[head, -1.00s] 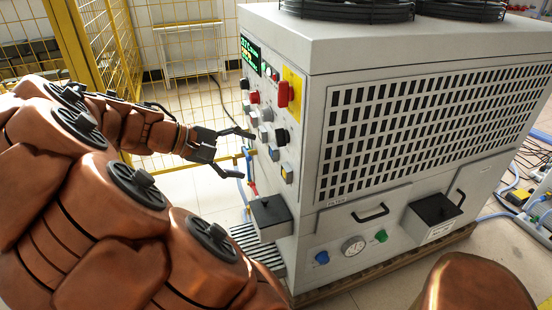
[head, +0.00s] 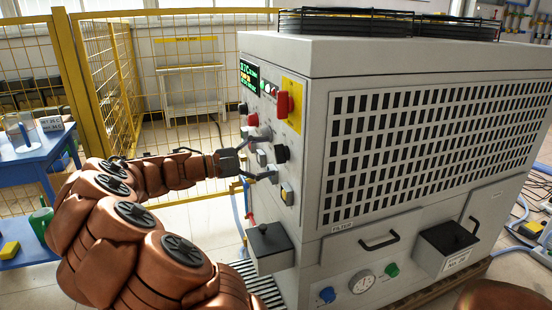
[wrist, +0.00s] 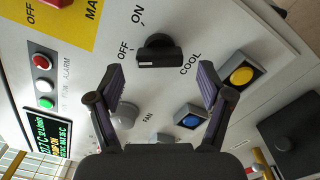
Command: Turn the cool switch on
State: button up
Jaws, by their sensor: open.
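The cool switch (wrist: 160,50) is a black rotary knob on the grey panel, with OFF, ON and COOL printed around it. It is at the upper middle of the wrist view, and it shows in the head view as the black knob (head: 282,153). I cannot tell for sure which label it points to. My gripper (wrist: 161,80) is open and empty, its two fingers apart and pointing at the panel. The knob lies ahead of the gap between the fingertips, apart from them. In the head view my gripper (head: 257,159) is close to the panel.
Near the knob are a yellow button (wrist: 242,75), a blue button (wrist: 190,120) and the light FAN knob (wrist: 123,116). A red main switch (head: 283,104) sits on a yellow plate above. A yellow mesh fence (head: 185,110) stands behind.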

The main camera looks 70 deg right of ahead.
aim_at(275, 154)
jog(key=shift+x, duration=1.55)
jog(key=c, duration=1.2)
jog(key=shift+o, duration=0.2)
jog(key=shift+b, duration=0.4)
jog(key=m+b, duration=0.4)
jog(key=m, duration=0.2)
jog(key=shift+m, duration=0.3)
jog(key=shift+m+b, duration=0.9)
jog(key=shift+m, duration=0.3)
jog(key=shift+r+m+b, duration=0.15)
jog(key=shift+m+b, duration=0.8)
jog(key=shift+m, duration=0.45)
